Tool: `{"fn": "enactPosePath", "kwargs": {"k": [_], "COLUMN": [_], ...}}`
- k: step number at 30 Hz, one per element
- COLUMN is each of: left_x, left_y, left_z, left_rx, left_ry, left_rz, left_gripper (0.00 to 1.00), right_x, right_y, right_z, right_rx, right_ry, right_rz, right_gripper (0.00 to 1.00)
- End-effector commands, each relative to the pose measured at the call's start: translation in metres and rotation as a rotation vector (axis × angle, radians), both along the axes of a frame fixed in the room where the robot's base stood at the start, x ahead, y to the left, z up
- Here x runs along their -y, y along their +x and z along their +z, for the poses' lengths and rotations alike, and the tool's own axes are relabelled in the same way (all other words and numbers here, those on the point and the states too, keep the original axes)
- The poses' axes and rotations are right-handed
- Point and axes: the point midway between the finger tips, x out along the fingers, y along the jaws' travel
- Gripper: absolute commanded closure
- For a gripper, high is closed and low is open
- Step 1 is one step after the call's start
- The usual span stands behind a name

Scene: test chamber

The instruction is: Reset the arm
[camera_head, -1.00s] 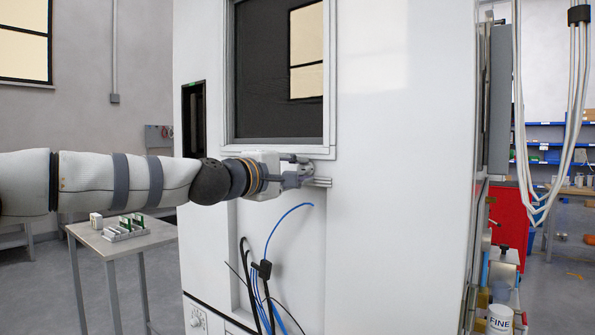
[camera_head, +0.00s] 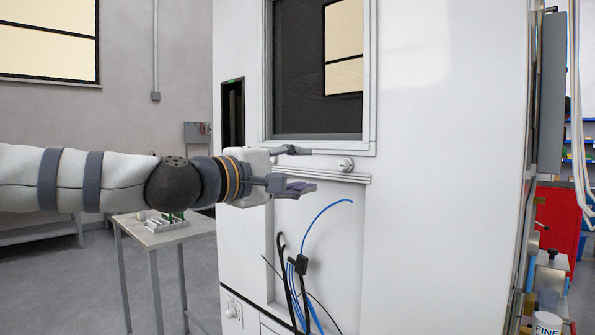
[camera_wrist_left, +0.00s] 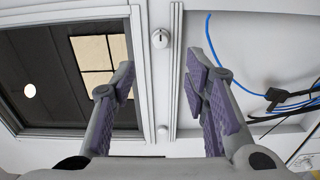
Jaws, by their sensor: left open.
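My left arm comes in from the left in the head view. Its gripper (camera_head: 305,170) is open and empty in front of the white test chamber (camera_head: 440,200). One finger is at the height of the window's lower frame and the other is below the rail (camera_head: 310,170). In the left wrist view the purple-padded fingers (camera_wrist_left: 160,85) are spread wide. Between them show the rail (camera_wrist_left: 176,60) and a round knob (camera_wrist_left: 160,38), which also shows in the head view (camera_head: 345,165). Nothing is between the pads. My right gripper is not in view.
Blue and black cables (camera_head: 302,265) hang in the recess below the gripper. A small table (camera_head: 165,234) with a rack (camera_head: 165,222) stands behind my left arm. A red cabinet (camera_head: 560,225) and a white container marked FINE (camera_head: 547,323) are at the right.

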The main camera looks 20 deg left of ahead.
Motion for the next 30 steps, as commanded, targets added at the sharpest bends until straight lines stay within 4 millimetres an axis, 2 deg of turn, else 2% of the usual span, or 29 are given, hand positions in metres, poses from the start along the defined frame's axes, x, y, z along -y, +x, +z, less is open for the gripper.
{"fn": "enactPosePath", "kwargs": {"k": [3,14,16,17,20,21,23,24,26,27,29,30], "left_x": [-0.001,-0.001,0.001,0.004,0.022,0.031,0.042,0.048,0.056,0.060,0.063,0.065], "left_y": [-0.005,-0.005,-0.004,-0.002,0.002,0.001,-0.007,-0.016,-0.036,-0.052,-0.082,-0.106], "left_z": [-0.001,-0.001,-0.009,-0.019,-0.087,-0.125,-0.185,-0.224,-0.281,-0.318,-0.370,-0.403], "left_rx": [-0.001,-0.001,-0.015,-0.032,-0.137,-0.195,-0.286,-0.345,-0.430,-0.488,-0.573,-0.629], "left_ry": [-0.001,-0.001,0.012,0.027,0.130,0.188,0.279,0.341,0.432,0.492,0.582,0.641], "left_rz": [-0.001,-0.001,-0.003,-0.005,-0.023,-0.039,-0.066,-0.088,-0.129,-0.159,-0.212,-0.255], "left_gripper": [0.58,0.58,0.58,0.58,0.58,0.58,0.58,0.58,0.58,0.58,0.58,0.58], "right_x": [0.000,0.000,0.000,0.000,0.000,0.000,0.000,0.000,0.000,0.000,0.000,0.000], "right_y": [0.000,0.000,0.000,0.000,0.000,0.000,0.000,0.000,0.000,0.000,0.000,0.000], "right_z": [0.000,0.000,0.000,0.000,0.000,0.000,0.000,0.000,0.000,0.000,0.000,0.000], "right_rx": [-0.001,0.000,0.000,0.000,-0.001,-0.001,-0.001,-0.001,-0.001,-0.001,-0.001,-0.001], "right_ry": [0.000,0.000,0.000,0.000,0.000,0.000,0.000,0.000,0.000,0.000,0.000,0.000], "right_rz": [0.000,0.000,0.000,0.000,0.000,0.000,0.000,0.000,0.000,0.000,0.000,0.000], "right_gripper": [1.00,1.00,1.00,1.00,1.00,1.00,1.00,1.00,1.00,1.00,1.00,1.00]}}
